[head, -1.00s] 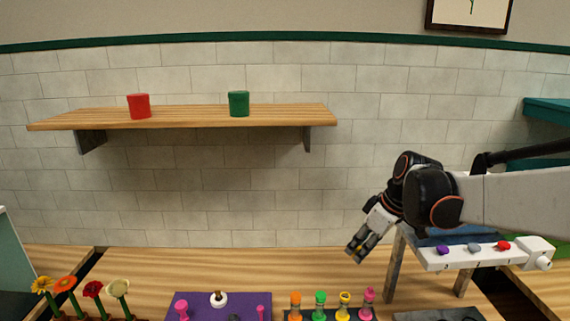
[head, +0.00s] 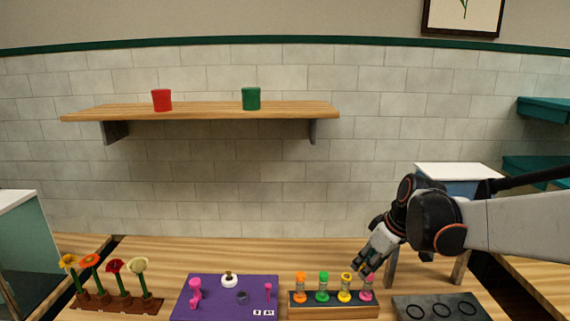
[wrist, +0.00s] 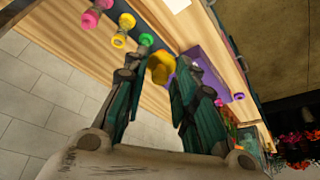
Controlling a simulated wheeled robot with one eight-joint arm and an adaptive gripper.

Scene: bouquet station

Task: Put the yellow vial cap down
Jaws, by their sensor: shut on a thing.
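My gripper (wrist: 158,82) is shut on the yellow vial cap (wrist: 160,66), which sits between its fingertips in the wrist view. In the head view my gripper (head: 366,268) is at the right, close above the vial rack (head: 334,312); the cap cannot be made out there. The rack holds an orange vial (head: 300,287), a green vial (head: 323,287), a yellow vial (head: 345,288) and a pink vial (head: 367,287) in a row. The yellow vial (wrist: 122,32) also shows in the wrist view, apart from the held cap.
A purple mat (head: 210,305) with small pink, white and dark pieces lies left of the rack. A dark tray with ring marks (head: 400,312) lies right of it. Flowers stand in a brown holder (head: 118,306) at far left. A stand with a white top (head: 458,170) is behind my arm.

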